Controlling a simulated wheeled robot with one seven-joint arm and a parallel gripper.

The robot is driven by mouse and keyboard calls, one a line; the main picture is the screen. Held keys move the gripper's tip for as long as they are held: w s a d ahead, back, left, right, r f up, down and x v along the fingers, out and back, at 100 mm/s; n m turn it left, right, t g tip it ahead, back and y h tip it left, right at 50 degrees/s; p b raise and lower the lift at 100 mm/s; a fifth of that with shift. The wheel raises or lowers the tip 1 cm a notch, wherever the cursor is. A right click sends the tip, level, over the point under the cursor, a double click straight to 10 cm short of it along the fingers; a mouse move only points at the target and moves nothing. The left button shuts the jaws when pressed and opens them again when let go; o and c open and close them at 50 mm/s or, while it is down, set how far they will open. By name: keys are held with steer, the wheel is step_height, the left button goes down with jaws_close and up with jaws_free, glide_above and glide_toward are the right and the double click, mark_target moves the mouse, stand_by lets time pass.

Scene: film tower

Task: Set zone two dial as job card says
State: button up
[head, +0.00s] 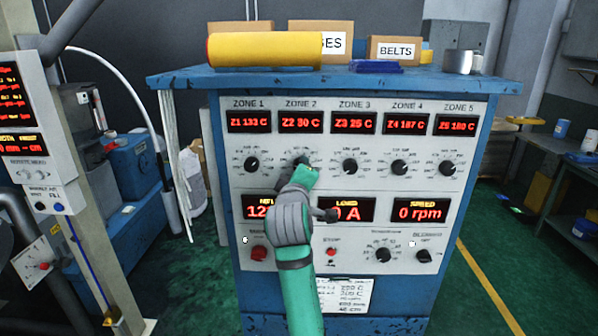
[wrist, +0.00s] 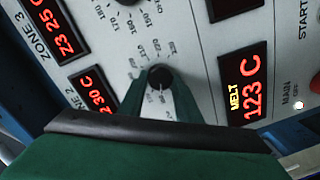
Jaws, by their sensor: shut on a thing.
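The zone 2 dial (wrist: 160,77) is a black knob between my green fingers in the wrist view. My gripper (head: 303,172) is shut on it. In the head view my fingers hide most of the dial, and only its dark top edge (head: 302,160) shows. The dial's pointer direction is not clear. The zone 2 display (head: 301,122) above it seems to read 30 C. The job card (head: 345,294) is a white sheet low on the panel front, partly behind my arm. Its figures are too small to read surely.
Neighbouring dials for zone 1 (head: 251,164) and zone 3 (head: 350,166) sit close on either side. A red knob (head: 259,253) and a red stop button (head: 331,252) are below. A yellow roll (head: 264,49) and boxes stand on the cabinet's blue top (head: 470,82).

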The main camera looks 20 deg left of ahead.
steer(key=m, duration=0.7)
steer(key=m+y, duration=0.1)
steer(key=m, duration=0.6)
steer(key=m+y, duration=0.1)
steer(key=m, duration=0.7)
steer(key=shift+d+f, duration=0.15)
steer(key=shift+f, duration=0.1)
stand_by(0.5)
steer(key=o, duration=1.1)
steer(key=shift+r, duration=0.1)
steer(key=shift+c, duration=0.2)
